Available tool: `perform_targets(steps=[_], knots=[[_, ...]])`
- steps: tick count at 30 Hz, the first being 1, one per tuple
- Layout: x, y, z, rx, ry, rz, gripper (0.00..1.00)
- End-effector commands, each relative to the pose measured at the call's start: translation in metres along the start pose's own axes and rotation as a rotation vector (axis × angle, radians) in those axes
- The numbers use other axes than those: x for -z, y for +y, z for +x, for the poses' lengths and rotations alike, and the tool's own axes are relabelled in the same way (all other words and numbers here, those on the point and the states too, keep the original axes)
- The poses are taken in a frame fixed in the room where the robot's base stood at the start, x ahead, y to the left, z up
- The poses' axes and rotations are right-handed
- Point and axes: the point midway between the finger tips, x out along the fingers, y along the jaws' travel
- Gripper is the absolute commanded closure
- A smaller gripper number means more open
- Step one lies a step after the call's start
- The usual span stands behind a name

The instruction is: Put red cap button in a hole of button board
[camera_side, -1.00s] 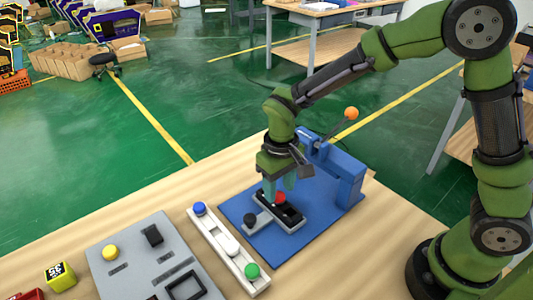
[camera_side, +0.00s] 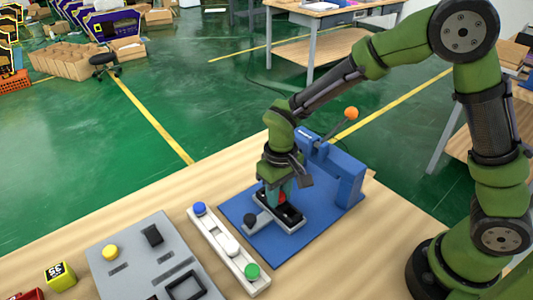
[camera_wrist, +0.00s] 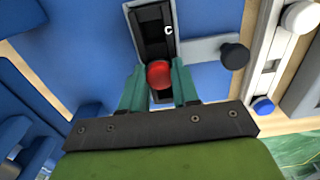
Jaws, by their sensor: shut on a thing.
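The red cap button (camera_side: 282,197) sits at the black slotted holder (camera_side: 293,217) on the blue base; it also shows in the wrist view (camera_wrist: 159,74). My gripper (camera_wrist: 158,80) is lowered over it with its teal fingers shut on the red button, one on each side. In the side view my gripper (camera_side: 279,199) partly hides the button. The button board, a long white strip (camera_side: 216,237), lies to the left of the blue base. It carries a blue button (camera_side: 199,208), a white button (camera_side: 232,246) and a green button (camera_side: 252,270).
The blue press (camera_side: 340,170) with an orange-knobbed lever (camera_side: 351,114) stands right behind my gripper. A black knob (camera_side: 250,219) on a grey slider juts from the holder. A grey panel (camera_side: 125,260) lies left of the white strip. A yellow cube (camera_side: 60,276) is further left.

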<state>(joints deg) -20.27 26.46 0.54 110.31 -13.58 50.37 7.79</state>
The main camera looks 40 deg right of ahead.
Motion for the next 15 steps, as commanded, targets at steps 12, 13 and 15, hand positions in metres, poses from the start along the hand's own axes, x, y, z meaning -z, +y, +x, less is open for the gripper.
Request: perform_targets(steps=[12, 13, 15], knots=[[0.0004, -0.0001, -0.0035, 0.000, 0.001, 0.000, 0.92], [0.0004, -0.0002, -0.0049, 0.000, 0.002, 0.000, 0.92], [0.0007, -0.0002, -0.0084, 0.000, 0.002, -0.001, 0.92]])
